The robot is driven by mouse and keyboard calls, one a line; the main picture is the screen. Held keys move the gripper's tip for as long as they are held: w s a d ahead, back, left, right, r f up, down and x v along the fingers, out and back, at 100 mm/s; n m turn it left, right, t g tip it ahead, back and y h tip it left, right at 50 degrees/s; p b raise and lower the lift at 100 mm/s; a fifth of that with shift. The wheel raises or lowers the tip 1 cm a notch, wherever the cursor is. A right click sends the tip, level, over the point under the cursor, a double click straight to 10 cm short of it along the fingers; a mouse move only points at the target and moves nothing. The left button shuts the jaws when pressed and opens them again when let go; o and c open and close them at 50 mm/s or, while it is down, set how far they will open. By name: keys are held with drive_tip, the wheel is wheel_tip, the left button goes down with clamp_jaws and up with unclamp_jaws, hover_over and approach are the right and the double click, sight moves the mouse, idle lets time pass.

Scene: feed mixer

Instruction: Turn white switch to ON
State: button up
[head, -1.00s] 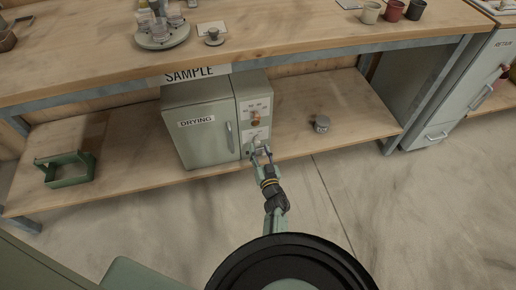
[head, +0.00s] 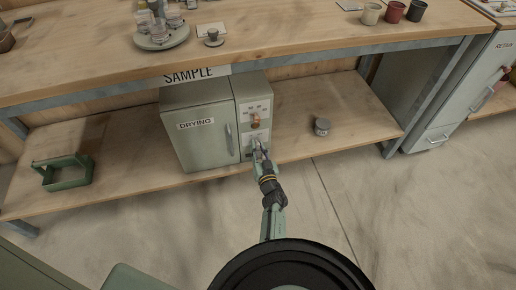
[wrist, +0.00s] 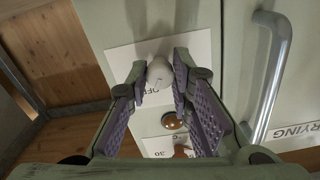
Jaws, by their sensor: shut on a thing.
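The white switch (wrist: 160,72) is a round pale knob on a white plate (wrist: 122,60) on the drying oven's front. In the wrist view it sits between the two fingertips of my gripper (wrist: 160,78), which is shut on it. The letters "OFF" show partly beside the knob; no "ON" marking can be read. In the head view my gripper (head: 259,145) is at the lower part of the oven's right-hand panel and mostly hides the switch. The drying oven (head: 207,138) stands on the lower shelf.
An orange knob (head: 256,119) sits above the switch on the same panel. The door handle (head: 228,137) is to the left. A small round tin (head: 321,126) stands to the right on the shelf (head: 350,105). A green carrier (head: 66,174) is at far left. The workbench overhangs the oven.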

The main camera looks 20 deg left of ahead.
clamp_jaws()
drive_tip(key=shift+n, duration=0.4)
drive_tip(key=n+b, duration=0.1)
drive_tip(key=n, duration=0.3)
drive_tip(key=shift+n, duration=0.4)
drive_tip(key=n+b, duration=0.2)
drive_tip(key=n, duration=0.4)
drive_tip(key=shift+n, duration=0.3)
drive_tip(key=o, duration=0.7)
unclamp_jaws()
